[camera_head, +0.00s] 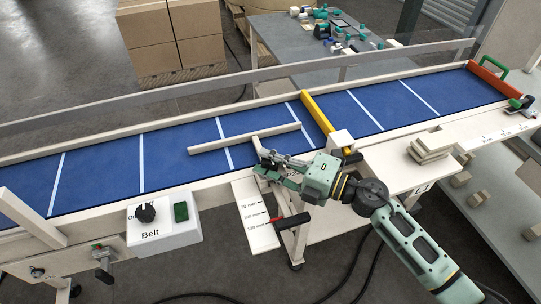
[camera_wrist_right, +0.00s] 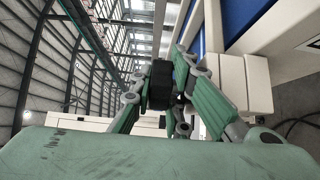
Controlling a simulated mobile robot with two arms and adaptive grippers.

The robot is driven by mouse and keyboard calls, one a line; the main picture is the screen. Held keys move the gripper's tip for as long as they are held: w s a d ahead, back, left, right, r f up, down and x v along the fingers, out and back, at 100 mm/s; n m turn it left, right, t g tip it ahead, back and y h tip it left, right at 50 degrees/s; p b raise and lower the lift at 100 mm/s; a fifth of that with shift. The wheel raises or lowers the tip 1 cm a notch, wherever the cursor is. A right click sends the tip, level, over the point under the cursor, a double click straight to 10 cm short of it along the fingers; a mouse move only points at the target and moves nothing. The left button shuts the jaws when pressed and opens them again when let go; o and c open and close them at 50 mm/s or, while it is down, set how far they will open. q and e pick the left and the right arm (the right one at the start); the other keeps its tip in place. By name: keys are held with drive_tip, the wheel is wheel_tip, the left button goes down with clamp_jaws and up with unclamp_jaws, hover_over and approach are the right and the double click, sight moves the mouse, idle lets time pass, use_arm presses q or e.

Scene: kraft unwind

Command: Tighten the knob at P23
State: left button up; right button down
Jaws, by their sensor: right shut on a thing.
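My right gripper (camera_head: 263,164) reaches in from the right at the near edge of the blue belt (camera_head: 95,175), beside the cream T-shaped guide bar (camera_head: 215,143). In the right wrist view, its green fingers (camera_wrist_right: 165,92) are shut around a dark round knob (camera_wrist_right: 159,84). The knob is mostly hidden by the fingers in the head view. I cannot read a P23 label, and I cannot tell how tight the knob is. My left gripper is not in view.
A white scale plate (camera_head: 253,215) with a red-and-black handle (camera_head: 290,221) hangs just below the gripper. A yellow bar (camera_head: 318,113) crosses the belt to the right. The belt control box (camera_head: 163,219) is at left. Cream blocks (camera_head: 432,145) lie right of my arm.

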drive_tip(key=c, duration=2)
unclamp_jaws()
drive_tip(key=shift+d, duration=0.15)
drive_tip(key=v, duration=1.1)
drive_tip(key=shift+s+d, duration=0.2)
drive_tip(key=shift+d, duration=0.1)
drive_tip(key=shift+f, duration=0.1)
